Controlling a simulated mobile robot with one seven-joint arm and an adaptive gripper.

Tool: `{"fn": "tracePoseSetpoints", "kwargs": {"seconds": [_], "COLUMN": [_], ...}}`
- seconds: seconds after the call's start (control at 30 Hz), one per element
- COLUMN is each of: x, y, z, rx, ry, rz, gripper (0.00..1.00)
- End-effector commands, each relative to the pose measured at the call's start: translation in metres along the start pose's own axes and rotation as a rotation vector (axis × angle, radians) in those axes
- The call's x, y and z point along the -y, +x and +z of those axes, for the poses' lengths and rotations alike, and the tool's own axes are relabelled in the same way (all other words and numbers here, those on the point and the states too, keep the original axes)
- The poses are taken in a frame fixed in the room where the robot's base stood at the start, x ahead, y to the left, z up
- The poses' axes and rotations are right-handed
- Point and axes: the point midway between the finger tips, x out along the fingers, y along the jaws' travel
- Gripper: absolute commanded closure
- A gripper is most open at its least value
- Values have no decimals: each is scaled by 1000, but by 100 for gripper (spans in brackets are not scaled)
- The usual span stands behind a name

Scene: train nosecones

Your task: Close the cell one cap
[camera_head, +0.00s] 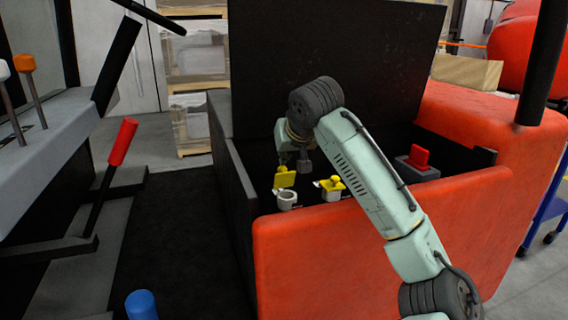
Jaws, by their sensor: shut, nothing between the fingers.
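Two yellow caps stand inside the open black-lined compartment, each by a pale round neck. The left cap (285,178) is tilted up behind its neck (287,199), whose top opening shows. The right cap (331,183) also looks raised at its neck (333,195), though its exact angle is hard to tell. I cannot tell which one is cell one. My gripper (304,166) is shut and empty, pointing down behind and between the two caps. It appears apart from both, just right of the left cap.
The compartment's tall black lid (330,60) stands open behind my arm. The red front wall (380,235) rises in front of the caps. A red connector on a grey block (418,164) sits at the right inside. Levers and a red-handled stick (122,142) stand left.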

Motion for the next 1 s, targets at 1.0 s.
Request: {"fn": "tracePoseSetpoints", "kwargs": {"seconds": [1.0], "x": [-4], "y": [-14], "z": [14], "rx": [-339], "ry": [6], "rz": [-22], "gripper": [100]}}
